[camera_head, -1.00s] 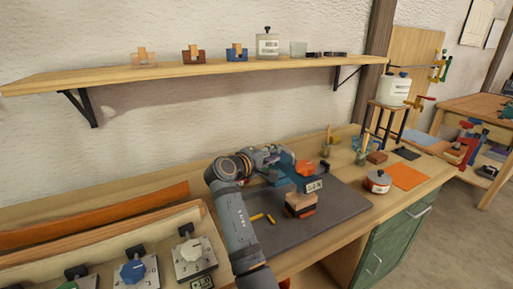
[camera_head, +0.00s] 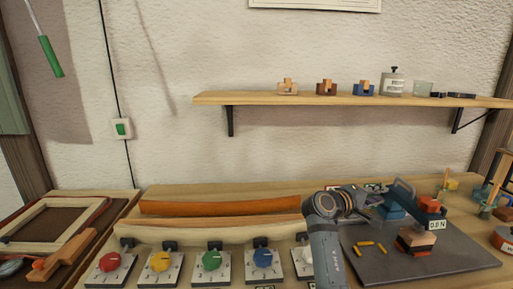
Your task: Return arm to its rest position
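My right arm rises from the bottom edge, and its wrist bends to the right over the back left of the dark mat (camera_head: 455,258). My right gripper (camera_head: 378,196) is small and partly merged with the blue device (camera_head: 402,193) behind it. I cannot tell whether its fingers are open or shut, or whether they touch the device. My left gripper is not in view.
A stack of blocks (camera_head: 415,240) and yellow pegs (camera_head: 364,244) sit on the mat. An orange bent lath (camera_head: 230,207) and a pale lath (camera_head: 200,228) lie left of my arm, behind several coloured dials (camera_head: 211,261). A shelf (camera_head: 300,98) hangs above.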

